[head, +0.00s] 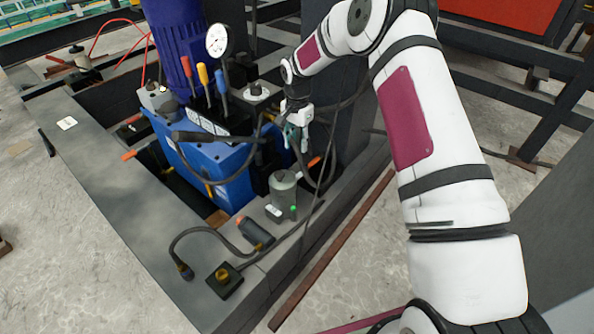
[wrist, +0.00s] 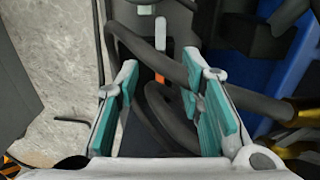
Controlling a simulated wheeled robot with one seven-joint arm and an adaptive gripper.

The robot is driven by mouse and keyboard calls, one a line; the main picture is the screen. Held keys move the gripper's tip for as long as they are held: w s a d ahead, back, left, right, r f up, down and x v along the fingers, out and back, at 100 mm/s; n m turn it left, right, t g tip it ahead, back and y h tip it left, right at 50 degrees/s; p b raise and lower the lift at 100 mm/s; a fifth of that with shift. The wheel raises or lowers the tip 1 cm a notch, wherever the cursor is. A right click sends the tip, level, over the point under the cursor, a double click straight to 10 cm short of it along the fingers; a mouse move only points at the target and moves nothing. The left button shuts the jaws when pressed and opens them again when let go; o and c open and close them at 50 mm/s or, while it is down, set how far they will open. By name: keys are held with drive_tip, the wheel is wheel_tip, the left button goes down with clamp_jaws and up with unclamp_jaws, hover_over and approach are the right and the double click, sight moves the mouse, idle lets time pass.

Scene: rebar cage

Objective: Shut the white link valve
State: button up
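My gripper (wrist: 162,72) is open, with its teal-padded fingers apart and nothing held between them. In the wrist view a narrow white bar (wrist: 160,33) with an orange piece (wrist: 160,77) below it lies beyond the fingertips, roughly between them; this may be the white link valve, but I cannot be sure. A thick dark hose crosses just below the white bar, behind the right finger. In the head view my gripper (head: 297,130) hangs at the right side of the blue power unit (head: 225,165), above an orange handle end (head: 314,161). The valve body is not clear there.
A grey canister (head: 284,188) stands below my gripper on the dark steel frame (head: 110,185). A pressure gauge (head: 217,40) and coloured levers (head: 203,76) rise from the blue unit.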

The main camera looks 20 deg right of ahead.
sight(297, 177)
wheel_tip(297, 177, down, 14)
drive_tip(key=b, duration=0.5)
drive_tip(key=shift+w+f, duration=0.1)
drive_tip(key=shift+f, duration=0.1)
clamp_jaws()
